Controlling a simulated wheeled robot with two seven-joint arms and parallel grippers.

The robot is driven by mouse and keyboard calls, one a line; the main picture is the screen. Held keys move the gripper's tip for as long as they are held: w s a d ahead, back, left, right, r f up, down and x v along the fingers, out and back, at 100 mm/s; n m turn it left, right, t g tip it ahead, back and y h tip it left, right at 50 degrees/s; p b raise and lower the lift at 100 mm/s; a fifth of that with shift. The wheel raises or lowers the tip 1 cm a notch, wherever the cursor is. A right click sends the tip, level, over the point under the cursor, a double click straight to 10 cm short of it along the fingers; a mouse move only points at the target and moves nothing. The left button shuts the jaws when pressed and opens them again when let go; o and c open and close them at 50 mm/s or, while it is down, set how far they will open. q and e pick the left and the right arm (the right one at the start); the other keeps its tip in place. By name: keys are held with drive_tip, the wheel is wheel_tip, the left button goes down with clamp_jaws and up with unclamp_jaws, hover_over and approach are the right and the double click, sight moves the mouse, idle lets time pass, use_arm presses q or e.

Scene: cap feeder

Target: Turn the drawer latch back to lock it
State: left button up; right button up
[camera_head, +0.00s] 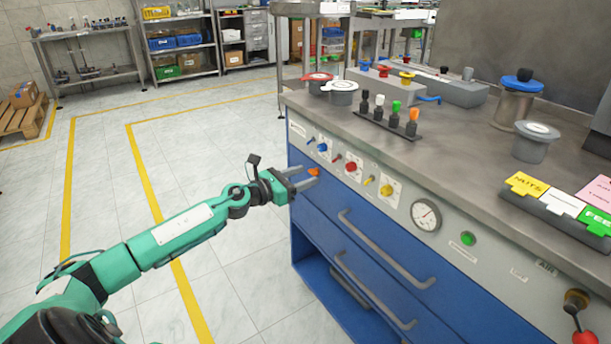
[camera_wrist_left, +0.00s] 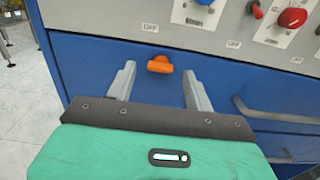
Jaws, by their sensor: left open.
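The orange drawer latch (camera_wrist_left: 160,64) sits on the blue front of the cabinet, just under the grey control panel. It also shows in the head view (camera_head: 314,172). Its knob appears to lie roughly level across in the left wrist view. My left gripper (camera_head: 302,178) is open in front of it. In the left wrist view, its two fingers (camera_wrist_left: 158,82) stand apart with the latch between and just beyond their tips. I cannot tell if either finger touches it. The blue drawer (camera_head: 385,245) with a grey handle is below the panel. My right gripper is not in view.
Blue, red and yellow knobs (camera_head: 351,167) and a gauge (camera_head: 426,215) are on the panel above the drawer. A lower drawer handle (camera_head: 372,290) runs below. The benchtop holds colored-top levers (camera_head: 394,118) and canisters.

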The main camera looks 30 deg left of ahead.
use_arm(q)
drive_tip(key=shift+w+d, duration=0.25)
drive_tip(key=shift+w, duration=0.35)
drive_tip(key=c, duration=1)
